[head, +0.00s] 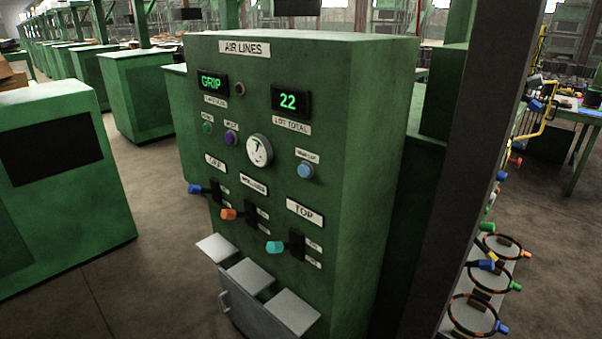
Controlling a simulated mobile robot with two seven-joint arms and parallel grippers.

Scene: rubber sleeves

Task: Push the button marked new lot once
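A green control cabinet headed AIR LINES (245,48) stands in the middle of the head view. A light blue round button (306,170) sits on its right side, under a small label (307,155) that seems to read new lot. The LOT TOTAL display (291,102) above it shows 22. Neither of my grippers is in the view, and nothing covers the button.
A white dial (259,149), green (208,128) and purple (231,138) buttons, and blue, orange and cyan levers share the panel. Grey flaps (290,311) jut out below. A dark post (465,150) stands close at right, beside a rack with ringed hoses (475,315).

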